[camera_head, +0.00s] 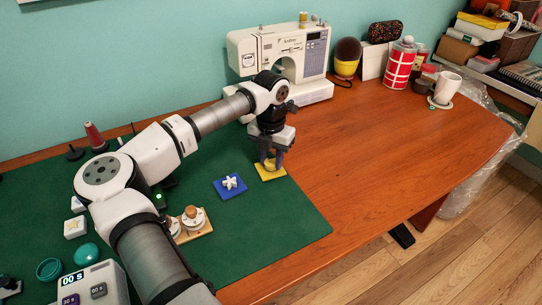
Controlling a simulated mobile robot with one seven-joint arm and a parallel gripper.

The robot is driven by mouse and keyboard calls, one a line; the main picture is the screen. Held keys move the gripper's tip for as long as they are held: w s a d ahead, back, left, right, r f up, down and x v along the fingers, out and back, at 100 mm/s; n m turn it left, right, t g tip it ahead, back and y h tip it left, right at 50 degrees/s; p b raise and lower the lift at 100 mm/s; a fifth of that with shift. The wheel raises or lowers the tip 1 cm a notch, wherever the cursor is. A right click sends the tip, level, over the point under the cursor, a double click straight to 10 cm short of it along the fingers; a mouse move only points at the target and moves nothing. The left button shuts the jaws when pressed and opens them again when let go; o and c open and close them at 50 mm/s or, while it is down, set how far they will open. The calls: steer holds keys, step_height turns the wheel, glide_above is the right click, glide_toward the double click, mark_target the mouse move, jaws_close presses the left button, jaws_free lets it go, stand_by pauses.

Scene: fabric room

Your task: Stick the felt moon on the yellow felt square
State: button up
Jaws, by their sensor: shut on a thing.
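The yellow felt square (267,177) lies on the green mat near its right edge, in front of the sewing machine. My gripper (271,164) points down right over the square, its fingertips at or just above its surface. The fingers are shut on a small yellowish piece, which I take to be the felt moon (271,163). It is mostly hidden by the fingers, and I cannot tell whether it touches the square.
A blue square (231,186) with a white shape on it lies left of the yellow one. A wooden board with round knobs (190,222) sits nearer. The sewing machine (290,50) stands behind my gripper.

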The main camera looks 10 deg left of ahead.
steer(key=shift+f, duration=0.35)
stand_by(1.1)
steer(key=o, duration=1)
steer(key=shift+r, duration=0.1)
